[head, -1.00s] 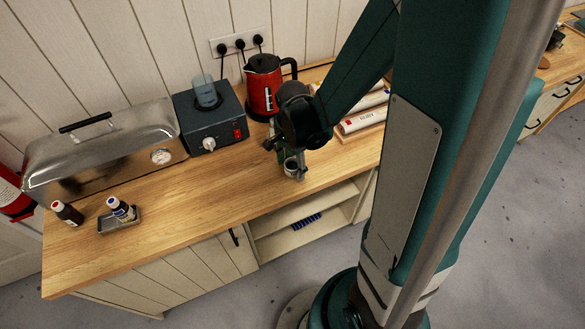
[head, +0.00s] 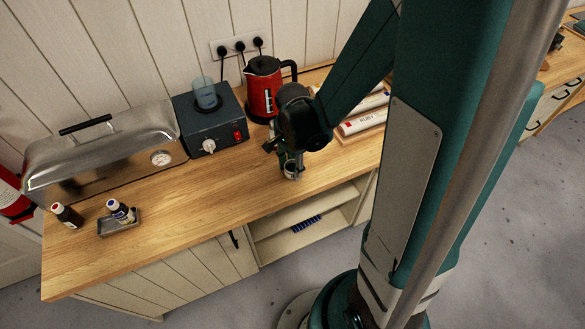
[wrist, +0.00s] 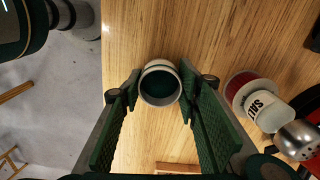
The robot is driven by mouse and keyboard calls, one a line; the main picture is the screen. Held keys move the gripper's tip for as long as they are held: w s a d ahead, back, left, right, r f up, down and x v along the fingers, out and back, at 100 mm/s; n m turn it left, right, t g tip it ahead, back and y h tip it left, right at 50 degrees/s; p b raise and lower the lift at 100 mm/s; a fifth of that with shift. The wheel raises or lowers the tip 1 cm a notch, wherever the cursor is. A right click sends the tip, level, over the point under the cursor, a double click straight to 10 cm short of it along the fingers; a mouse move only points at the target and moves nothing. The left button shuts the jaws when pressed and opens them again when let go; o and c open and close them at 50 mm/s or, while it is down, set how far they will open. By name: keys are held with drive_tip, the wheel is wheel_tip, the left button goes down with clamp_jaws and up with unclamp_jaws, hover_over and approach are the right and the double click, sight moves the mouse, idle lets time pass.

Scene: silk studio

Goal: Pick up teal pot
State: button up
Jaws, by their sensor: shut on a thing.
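The teal pot (wrist: 160,83) is a small round pot with a pale rim and a dark teal inside. It is between the fingertips in the middle of the wrist view, over the wooden worktop. It also shows in the head view (head: 291,171), near the worktop's front edge and partly hidden by my gripper. My gripper (wrist: 160,88) is shut on the pot, with one green finger against each side. It also shows in the head view (head: 292,165). I cannot tell whether the pot's base touches the wood.
In the wrist view, a white container with salt lettering (wrist: 263,108) and a metal-domed shaker (wrist: 298,140) are close on the right. In the head view, a red kettle (head: 263,92), a grey appliance (head: 208,128) and a metal-lidded box (head: 100,155) stand behind.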

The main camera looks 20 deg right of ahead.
drive_tip(key=shift+r, duration=0.1)
wheel_tip(320, 180, up, 10)
drive_tip(key=p, duration=0.1)
idle(0.8)
